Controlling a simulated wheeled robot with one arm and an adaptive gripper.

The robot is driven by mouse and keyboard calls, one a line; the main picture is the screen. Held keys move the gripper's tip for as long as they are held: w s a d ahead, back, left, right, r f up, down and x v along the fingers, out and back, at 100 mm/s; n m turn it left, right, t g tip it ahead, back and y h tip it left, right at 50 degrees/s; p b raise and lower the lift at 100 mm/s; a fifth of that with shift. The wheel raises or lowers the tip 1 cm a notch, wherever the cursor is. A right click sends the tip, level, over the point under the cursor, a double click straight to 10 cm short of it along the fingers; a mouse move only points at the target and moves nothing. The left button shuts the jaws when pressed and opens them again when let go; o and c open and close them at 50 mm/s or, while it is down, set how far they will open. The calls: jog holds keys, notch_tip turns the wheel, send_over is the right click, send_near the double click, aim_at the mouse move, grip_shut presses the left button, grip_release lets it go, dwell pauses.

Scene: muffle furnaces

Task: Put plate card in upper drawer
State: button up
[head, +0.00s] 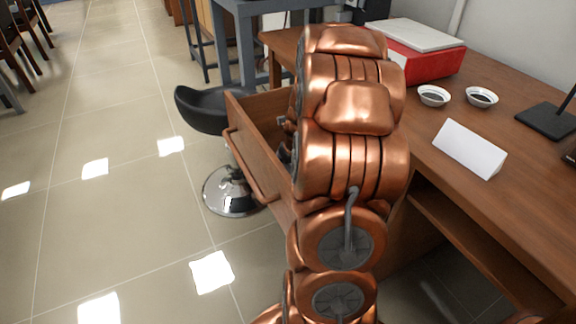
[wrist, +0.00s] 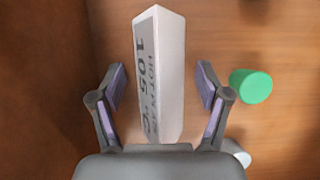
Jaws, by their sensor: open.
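In the wrist view a white folded plate card (wrist: 160,75) with dark print, including "105", lies between my gripper's (wrist: 161,85) two fingers. The fingers are spread, with a gap on each side of the card. The surface under it is brown wood and appears to be the inside of the drawer. In the head view the upper drawer (head: 250,165) is pulled out from the desk. My copper arm hides most of its inside, the gripper and that card. Only grey bits of the gripper show at the arm's left edge.
Another white tent card (head: 470,148) stands on the desk (head: 540,190), near two small bowls (head: 433,96), a red box (head: 425,62) and a black stand (head: 550,120). A green cylinder (wrist: 251,86) is right of the gripper. A black stool (head: 210,110) stands beyond the drawer.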

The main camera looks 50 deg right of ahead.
jog(key=p+v, duration=0.3)
jog(key=v, duration=0.9)
jog(key=shift+a, duration=0.1)
dwell(0.4)
